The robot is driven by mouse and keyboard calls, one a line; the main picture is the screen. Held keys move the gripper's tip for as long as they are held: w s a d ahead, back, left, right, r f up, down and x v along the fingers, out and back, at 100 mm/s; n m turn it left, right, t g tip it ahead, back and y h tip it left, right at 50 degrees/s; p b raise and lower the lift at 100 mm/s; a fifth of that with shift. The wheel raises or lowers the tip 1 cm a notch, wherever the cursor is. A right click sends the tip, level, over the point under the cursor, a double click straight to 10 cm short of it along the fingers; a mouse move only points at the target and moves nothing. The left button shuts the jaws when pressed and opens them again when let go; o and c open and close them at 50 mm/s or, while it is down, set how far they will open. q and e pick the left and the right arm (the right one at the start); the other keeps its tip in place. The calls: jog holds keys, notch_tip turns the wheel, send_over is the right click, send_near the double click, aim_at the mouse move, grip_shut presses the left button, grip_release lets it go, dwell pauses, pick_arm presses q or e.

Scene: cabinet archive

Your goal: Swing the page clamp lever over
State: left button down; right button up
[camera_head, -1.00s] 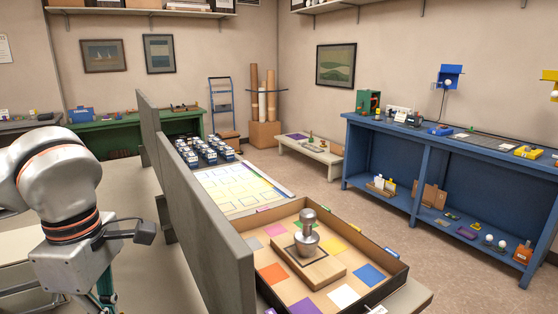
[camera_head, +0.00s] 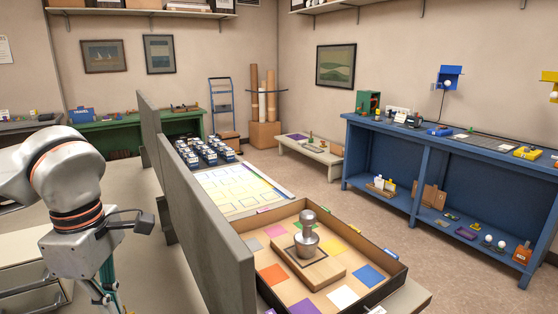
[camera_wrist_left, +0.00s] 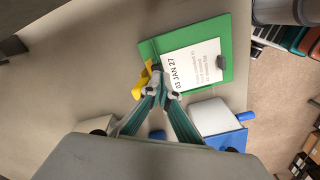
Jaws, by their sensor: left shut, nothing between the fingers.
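In the left wrist view a green board (camera_wrist_left: 226,32) lies on the grey table and bears a white page (camera_wrist_left: 190,62) printed "03 JAN 27". A yellow lever-like part (camera_wrist_left: 141,83) sits at the board's edge, partly behind my fingertips. A dark oval piece (camera_wrist_left: 221,62) lies at the page's opposite edge. My left gripper (camera_wrist_left: 160,93) is shut and empty, its tips right beside the yellow part; I cannot tell whether they touch. In the head view my left gripper's teal fingers (camera_head: 108,285) show at the bottom left, and the board is out of view. My right gripper is not in view.
A white block (camera_wrist_left: 212,117) and a blue piece (camera_wrist_left: 228,140) stand near the board. A grey bin (camera_wrist_left: 285,10) is at the wrist view's top right. In the head view a tall grey partition (camera_head: 205,222) separates my left arm from a wooden tray (camera_head: 386,254).

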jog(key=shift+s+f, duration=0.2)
pick_arm(q)
notch_tip(320, 180, up, 2)
jog(key=shift+p, duration=0.85)
jog(key=shift+s+d+r+p, duration=0.1)
jog(key=shift+s+r+p, duration=0.05)
jog(key=shift+r+p, duration=0.4)
jog(key=shift+s+r+p, duration=0.1)
jog(key=shift+r+p, duration=0.35)
jog(key=shift+r, duration=0.15)
jog(key=shift+s+d+r+p, duration=0.1)
jog(key=shift+s+r+p, duration=0.05)
jog(key=shift+r+p, duration=1)
jog(key=shift+s+d+r+p, duration=0.1)
jog(key=shift+r+p, duration=0.95)
jog(key=shift+r, duration=0.15)
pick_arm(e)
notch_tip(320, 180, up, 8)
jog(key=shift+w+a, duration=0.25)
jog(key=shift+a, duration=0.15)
